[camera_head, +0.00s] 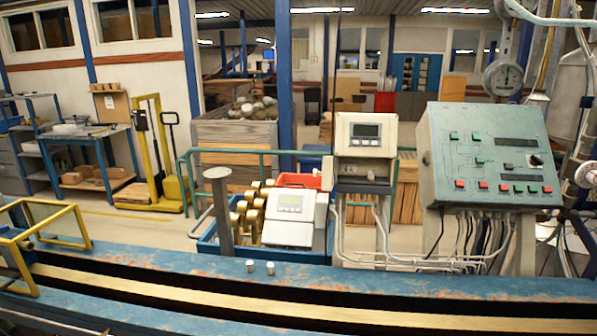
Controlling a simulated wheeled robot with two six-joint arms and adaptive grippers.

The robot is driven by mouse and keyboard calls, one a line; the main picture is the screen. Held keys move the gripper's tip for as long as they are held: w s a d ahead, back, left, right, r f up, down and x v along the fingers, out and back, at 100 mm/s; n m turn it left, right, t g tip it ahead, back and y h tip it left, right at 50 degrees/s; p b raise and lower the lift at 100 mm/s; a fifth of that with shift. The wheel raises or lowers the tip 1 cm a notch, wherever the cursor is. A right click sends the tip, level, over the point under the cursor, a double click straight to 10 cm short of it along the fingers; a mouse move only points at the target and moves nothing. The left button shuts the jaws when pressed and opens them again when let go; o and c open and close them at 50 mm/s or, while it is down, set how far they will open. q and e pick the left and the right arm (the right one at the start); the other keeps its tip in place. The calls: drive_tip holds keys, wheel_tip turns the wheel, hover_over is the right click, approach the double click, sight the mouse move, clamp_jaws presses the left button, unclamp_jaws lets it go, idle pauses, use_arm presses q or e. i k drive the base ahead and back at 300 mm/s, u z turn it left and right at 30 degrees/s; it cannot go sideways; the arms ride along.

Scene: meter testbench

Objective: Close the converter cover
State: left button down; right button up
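Two white units with displays could be the converter; I cannot tell for certain which one the task means. One white unit (365,136) with a dark display stands on posts right of centre. Below its display part is a grey lower section (363,177) with dark details, which looks like an open recess. Neither of my grippers is in view.
A green control panel (495,155) with buttons stands at the right, cables hanging below. A blue bench rail (180,283) crosses the front, with two small metal pegs (260,267) on it. A yellow frame (45,240) stands at the left. A grey post (219,205) rises behind the rail.

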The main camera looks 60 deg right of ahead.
sight(327, 173)
drive_tip(key=i, duration=1)
drive_tip(key=z, duration=4.75)
drive_tip(key=k, duration=1.05)
drive_tip(key=u, duration=0.55)
